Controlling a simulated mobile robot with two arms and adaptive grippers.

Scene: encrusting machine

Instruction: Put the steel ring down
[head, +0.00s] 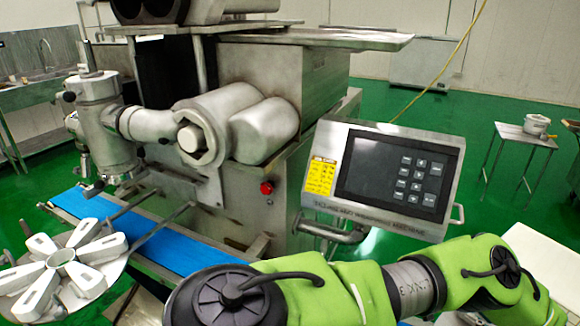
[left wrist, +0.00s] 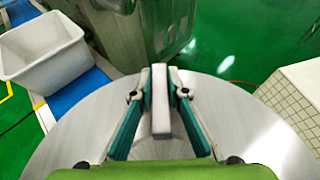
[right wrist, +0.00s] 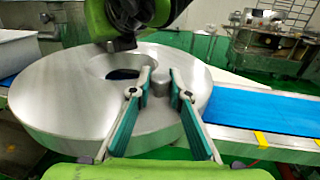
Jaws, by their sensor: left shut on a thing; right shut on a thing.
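The steel ring is a wide, thick grey disc with a central hole. It fills much of the left wrist view (left wrist: 85,130) and the right wrist view (right wrist: 55,100). My left gripper (left wrist: 160,75) is shut on an upright light grip piece on the ring. My right gripper (right wrist: 160,75) is shut on a short grey knob on the ring's top, close to the hole. The ring looks roughly level. Its underside is hidden, so I cannot tell whether it touches anything below. Neither gripper nor the ring shows in the head view.
A white bin (left wrist: 40,48) stands beyond the ring in the left wrist view. A blue belt (right wrist: 265,113) runs beside the ring. The encrusting machine (head: 265,90), its control panel (head: 390,175) and a white spoked part (head: 62,257) show in the head view. Open green floor lies behind.

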